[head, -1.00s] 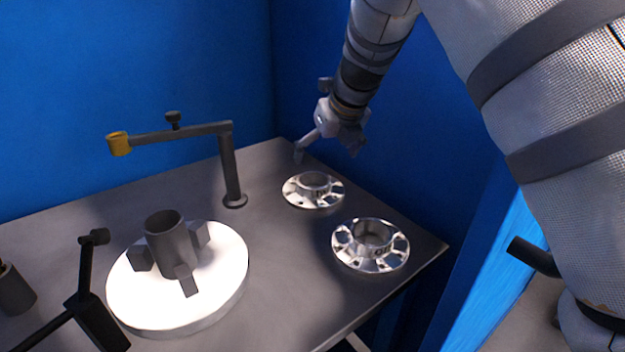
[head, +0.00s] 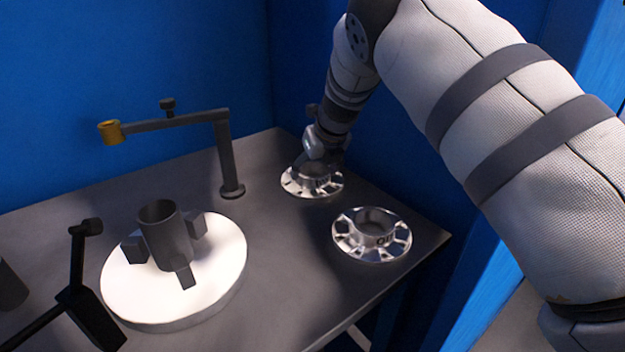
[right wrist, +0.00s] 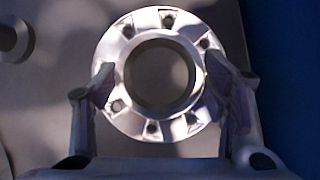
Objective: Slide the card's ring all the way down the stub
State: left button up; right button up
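Two shiny flanged rings lie on the grey table. My right gripper (head: 318,166) is down at the far flanged ring (head: 297,187). In the right wrist view the gripper (right wrist: 160,88) is open, with one finger on each side of the ring's raised collar, over the flange (right wrist: 150,128); I cannot tell whether they touch it. The near flanged ring (head: 372,236) lies apart, nearer the front right. A grey upright hollow cylinder (head: 168,240) stands among blocky jaws on a white disc (head: 215,285). I see no card.
A dark post (head: 227,160) carries a horizontal arm with a yellow ring end (head: 109,132). Blue walls close the back and right. Bare table (head: 285,260) lies between disc and rings.

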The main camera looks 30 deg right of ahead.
jog(key=c, duration=0.9)
jog(key=shift+w+r, duration=0.1)
jog(key=shift+c, duration=0.6)
jog(key=shift+r, duration=0.1)
